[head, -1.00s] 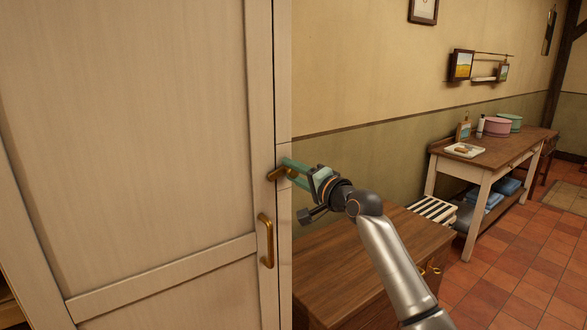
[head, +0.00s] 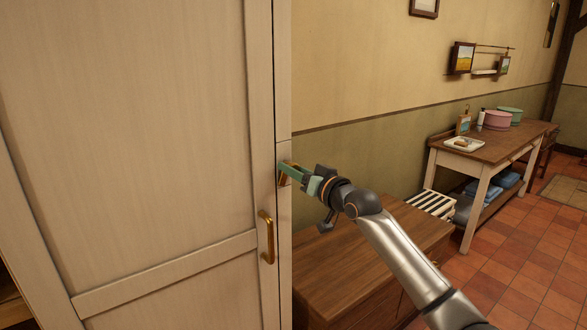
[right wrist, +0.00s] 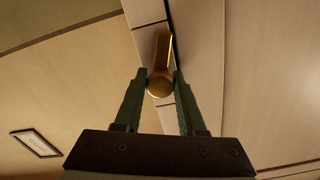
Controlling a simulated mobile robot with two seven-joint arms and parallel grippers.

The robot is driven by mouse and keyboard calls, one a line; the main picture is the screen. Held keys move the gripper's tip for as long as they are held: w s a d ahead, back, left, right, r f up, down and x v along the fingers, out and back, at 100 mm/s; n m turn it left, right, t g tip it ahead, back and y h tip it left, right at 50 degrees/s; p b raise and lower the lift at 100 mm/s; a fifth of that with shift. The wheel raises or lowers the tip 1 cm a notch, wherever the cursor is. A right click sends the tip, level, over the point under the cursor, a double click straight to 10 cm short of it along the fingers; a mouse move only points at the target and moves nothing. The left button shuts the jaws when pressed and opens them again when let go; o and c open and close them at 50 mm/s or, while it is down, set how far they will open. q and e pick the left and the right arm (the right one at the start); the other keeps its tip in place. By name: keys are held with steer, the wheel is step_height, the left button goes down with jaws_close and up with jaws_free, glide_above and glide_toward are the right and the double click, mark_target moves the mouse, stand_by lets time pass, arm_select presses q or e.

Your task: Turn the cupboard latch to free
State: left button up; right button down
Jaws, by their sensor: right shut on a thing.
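The cupboard (head: 130,110) is cream, with its panelled door filling the left of the head view. The brass latch (right wrist: 160,65) shows in the right wrist view at the door's edge, with its round end between my green fingertips. In the head view only a little of the latch (head: 283,178) shows, beside the fingers. My right gripper (head: 287,171) is shut on the latch; it also shows in the right wrist view (right wrist: 161,82). The latch lies across the seam's line in part, and its exact angle is hard to tell. My left gripper is out of view.
A brass pull handle (head: 265,238) is on the door below the latch. A low wooden chest (head: 350,245) stands right of the cupboard, under my right arm. A side table (head: 500,150) with a tray and tins stands further back. Tiled floor is open at the right.

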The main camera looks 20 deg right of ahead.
steer(key=shift+n+p, duration=0.35)
steer(key=shift+n, duration=1.45)
steer(key=c, duration=0.5)
jaws_free()
steer(key=b+v, duration=0.1)
steer(key=v, duration=1.1)
steer(key=shift+s, duration=0.25)
steer(key=shift+d, duration=0.1)
